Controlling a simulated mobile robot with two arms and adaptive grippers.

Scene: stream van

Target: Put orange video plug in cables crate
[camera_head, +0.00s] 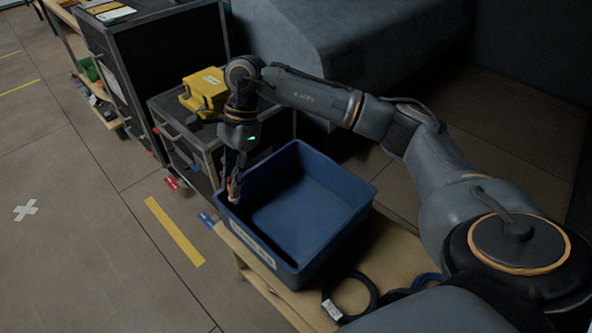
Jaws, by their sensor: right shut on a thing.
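The blue crate (348,232), which I take as the cables crate, stands open on a wooden bench in the middle, with a pale label on its front-left wall. Its visible floor looks empty. My right gripper (234,181) points down at the crate's left corner. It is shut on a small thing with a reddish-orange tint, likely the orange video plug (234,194). The plug is tiny and dark here, and the fingers cover part of it. I cannot tell whether it is inside or just outside the rim. My left gripper is not in view.
A coiled black cable (371,289) lies on the bench (300,302) at the crate's near side, beside a blue cable (425,280). A yellow case (206,87) sits on a dark cabinet behind the gripper. Open floor lies left, with a yellow stripe (174,230).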

